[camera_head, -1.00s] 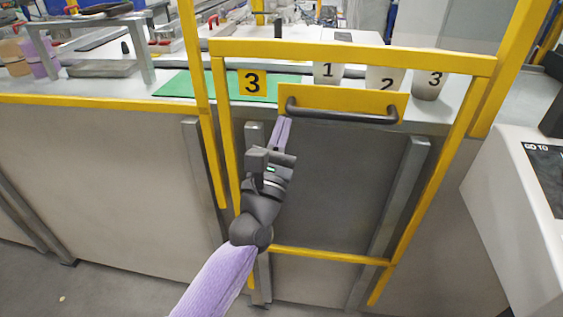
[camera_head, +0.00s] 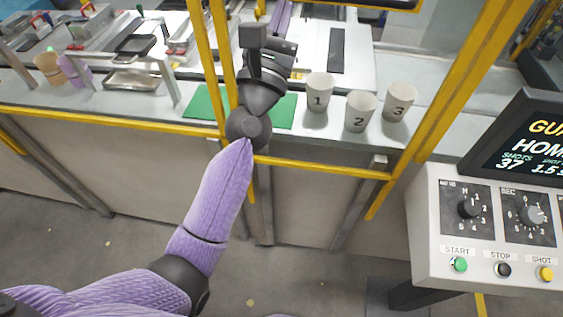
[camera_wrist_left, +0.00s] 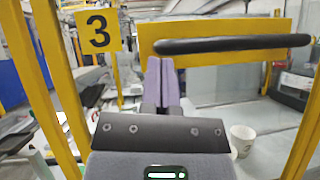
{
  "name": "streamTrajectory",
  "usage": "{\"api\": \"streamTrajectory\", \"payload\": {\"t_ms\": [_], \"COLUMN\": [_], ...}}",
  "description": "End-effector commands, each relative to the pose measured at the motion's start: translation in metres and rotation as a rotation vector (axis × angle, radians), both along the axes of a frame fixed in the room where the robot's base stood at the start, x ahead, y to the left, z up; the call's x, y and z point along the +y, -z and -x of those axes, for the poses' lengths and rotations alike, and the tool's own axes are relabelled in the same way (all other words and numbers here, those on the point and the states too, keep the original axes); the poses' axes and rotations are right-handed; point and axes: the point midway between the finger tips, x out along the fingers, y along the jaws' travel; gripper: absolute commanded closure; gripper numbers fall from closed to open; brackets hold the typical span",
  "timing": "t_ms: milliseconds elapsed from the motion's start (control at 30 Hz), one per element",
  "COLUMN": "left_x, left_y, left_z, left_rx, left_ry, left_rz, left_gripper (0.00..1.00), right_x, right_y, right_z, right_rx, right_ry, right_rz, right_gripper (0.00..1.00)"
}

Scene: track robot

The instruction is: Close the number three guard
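The number three guard is a yellow frame; its lower bar (camera_head: 320,167) crosses in front of the bench edge in the head view. Its black handle (camera_wrist_left: 235,45) and "3" plate (camera_wrist_left: 98,31) show in the left wrist view; the handle is largely out of the head view. My left gripper (camera_head: 283,15) points up at the guard, its purple fingers (camera_wrist_left: 162,80) close together. Their tips are just under the left part of the handle; I cannot tell if they touch it. Nothing shows between them. My right gripper is not in view.
Cups 1 (camera_head: 318,92), 2 (camera_head: 360,111) and 3 (camera_head: 399,102) stand on the bench behind the guard, by a green mat (camera_head: 205,108). A control box (camera_head: 490,230) with buttons stands at the right. Yellow posts flank the guard.

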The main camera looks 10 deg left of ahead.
Motion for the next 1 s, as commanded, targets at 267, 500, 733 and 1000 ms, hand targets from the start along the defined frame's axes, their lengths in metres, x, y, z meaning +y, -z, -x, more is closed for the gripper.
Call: {"api": "streamTrajectory", "payload": {"t_ms": [267,500,733,1000], "left_x": [0.0,0.0,0.0,0.0], "left_y": [-0.071,-0.091,-0.095,-0.097], "left_z": [0.0,0.0,0.0,0.001], "left_rx": [-0.002,-0.001,-0.005,-0.011], "left_ry": [0.0,-0.001,-0.001,0.0], "left_rz": [0.001,0.001,0.001,0.004], "left_gripper": [1.0,1.0,1.0,1.0], "right_x": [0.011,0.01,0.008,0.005], "right_y": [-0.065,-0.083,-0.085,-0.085], "right_z": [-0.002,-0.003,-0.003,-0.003], "right_rx": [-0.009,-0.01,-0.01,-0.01], "right_ry": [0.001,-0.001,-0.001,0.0], "right_rz": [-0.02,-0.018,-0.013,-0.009], "right_gripper": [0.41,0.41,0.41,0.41]}}
